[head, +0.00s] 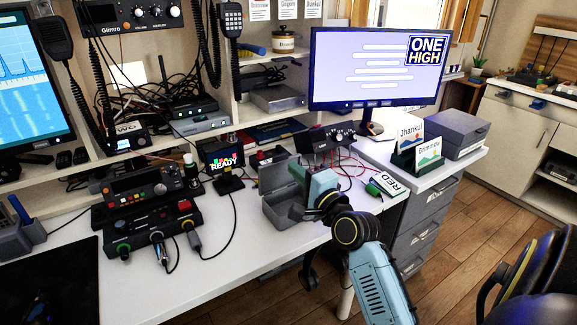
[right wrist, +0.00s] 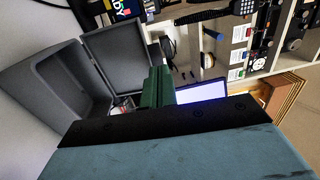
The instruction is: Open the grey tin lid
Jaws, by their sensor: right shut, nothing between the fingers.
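The grey tin (head: 270,212) sits on the white desk near its front edge. Its lid (head: 273,177) stands raised at the back, so the tin is open. In the right wrist view the open tin (right wrist: 40,85) lies at the left, with the lid (right wrist: 115,55) swung up from it. My right gripper (head: 305,207) is shut and empty at the right side of the tin, covering part of it. Its green finger (right wrist: 158,88) shows close to the lid's edge; I cannot tell whether they touch. My left gripper is not in view.
A small READY screen (head: 222,160) stands left of the tin, behind a control box with knobs (head: 150,225). A RED card (head: 388,184), a green connector and red cables lie to the right. A monitor (head: 375,70) stands behind.

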